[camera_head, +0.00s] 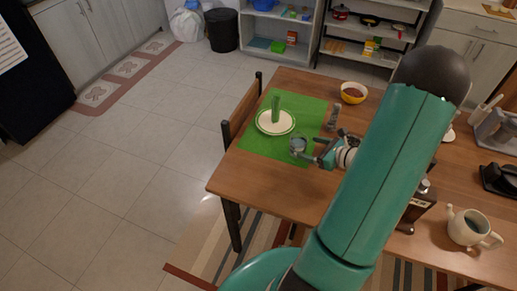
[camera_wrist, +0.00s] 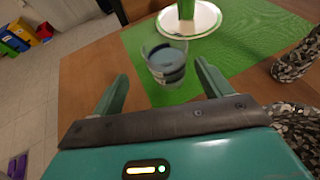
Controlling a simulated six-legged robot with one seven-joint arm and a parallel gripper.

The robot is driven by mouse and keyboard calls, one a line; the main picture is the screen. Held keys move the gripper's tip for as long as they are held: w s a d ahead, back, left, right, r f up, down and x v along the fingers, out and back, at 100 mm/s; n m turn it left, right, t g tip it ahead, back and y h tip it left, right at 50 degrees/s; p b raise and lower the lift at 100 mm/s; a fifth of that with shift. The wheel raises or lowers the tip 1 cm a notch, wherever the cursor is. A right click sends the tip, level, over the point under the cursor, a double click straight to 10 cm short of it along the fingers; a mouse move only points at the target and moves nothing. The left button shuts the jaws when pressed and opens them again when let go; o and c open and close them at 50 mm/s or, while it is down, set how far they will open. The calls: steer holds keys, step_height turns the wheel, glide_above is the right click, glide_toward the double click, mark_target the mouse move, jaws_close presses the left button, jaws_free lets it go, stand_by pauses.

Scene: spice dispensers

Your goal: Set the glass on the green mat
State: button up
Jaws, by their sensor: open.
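The clear glass (camera_head: 297,146) stands upright on the green mat (camera_head: 262,150), near the mat's front right corner. It also shows in the wrist view (camera_wrist: 165,65), with green mat around its base. My gripper (camera_head: 314,155) is just right of the glass in the head view. In the wrist view my gripper (camera_wrist: 161,80) is open, its two fingers apart, with the glass ahead between the fingertip lines. I see no finger pressed on the glass.
A white plate (camera_head: 263,125) with a green upright object (camera_head: 276,107) stands on the mat behind the glass. A dark speckled object (camera_wrist: 298,58) is to the right. A yellow bowl (camera_head: 353,93) is at the back and a white teapot (camera_head: 470,228) at front right.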

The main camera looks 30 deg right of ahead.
steer(key=w+a+r+n+g+y, duration=0.15)
steer(key=a+r+n+g, duration=0.25)
steer(key=a+r+n, duration=0.55)
steer(key=s+a+r+n+g+y, duration=0.15)
steer(key=a+r+n+g, duration=0.45)
steer(key=a, duration=0.7)
steer(key=s+a+r+n+t+h, duration=0.2)
steer(key=s+a+r+n+h, duration=0.5)
steer(key=n, duration=0.9)
step_height(320, 180, up, 4)
steer(key=shift+s+a+r+n+t, duration=0.2)
steer(key=shift+s+a+n+t, duration=0.2)
steer(key=shift+s+a, duration=0.75)
